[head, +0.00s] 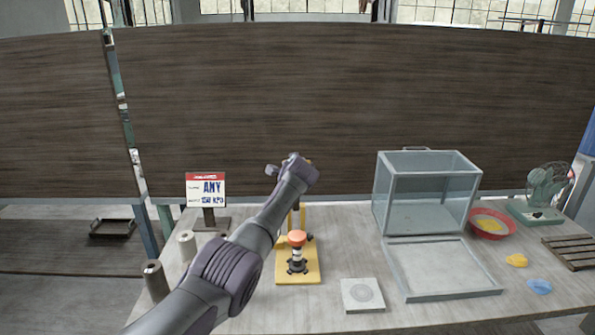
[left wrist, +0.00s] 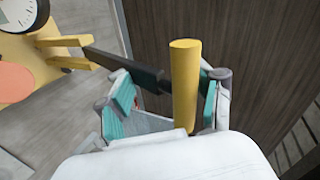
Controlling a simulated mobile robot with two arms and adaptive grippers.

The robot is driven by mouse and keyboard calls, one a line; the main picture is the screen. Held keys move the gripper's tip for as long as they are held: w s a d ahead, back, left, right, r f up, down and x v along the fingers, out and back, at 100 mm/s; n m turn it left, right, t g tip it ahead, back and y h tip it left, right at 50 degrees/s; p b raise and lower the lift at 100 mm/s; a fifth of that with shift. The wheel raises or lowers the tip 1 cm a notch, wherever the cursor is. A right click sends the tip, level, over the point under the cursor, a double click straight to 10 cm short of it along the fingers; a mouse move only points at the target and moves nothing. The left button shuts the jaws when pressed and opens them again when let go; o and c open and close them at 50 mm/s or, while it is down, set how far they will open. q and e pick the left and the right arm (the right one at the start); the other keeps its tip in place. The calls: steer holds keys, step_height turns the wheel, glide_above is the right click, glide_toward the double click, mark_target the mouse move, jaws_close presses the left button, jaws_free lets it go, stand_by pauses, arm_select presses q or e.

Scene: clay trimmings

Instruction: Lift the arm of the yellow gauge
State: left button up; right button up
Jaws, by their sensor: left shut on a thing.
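The yellow gauge (head: 312,270) stands on the table, its base and post partly hidden behind my left arm in the head view. A round orange-red piece (head: 297,238) sits low on it above a black star-shaped part. In the left wrist view its yellow body (left wrist: 14,65) and white dial (left wrist: 62,4) show at the left. A dark arm (left wrist: 120,66) runs from a yellow bracket to a yellow cylindrical handle (left wrist: 185,85). My left gripper (left wrist: 166,97) has its teal pads on either side of the handle and is shut on it. My right gripper is in neither view.
A price sign (head: 206,190) and two spools (head: 187,245) stand left of the gauge. A square white plate (head: 362,295), a clear box (head: 428,190), a shallow tray (head: 440,292), a red bowl (head: 491,232) and a green fan (head: 545,190) stand to the right.

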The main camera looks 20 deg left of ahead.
arm_select(q)
steer(key=shift+s+d+r, duration=0.1)
steer(key=shift+s+d, duration=0.2)
steer(key=shift+s, duration=0.45)
steer(key=v, duration=1)
steer(key=shift+r, duration=0.35)
steer(key=shift+w, duration=0.15)
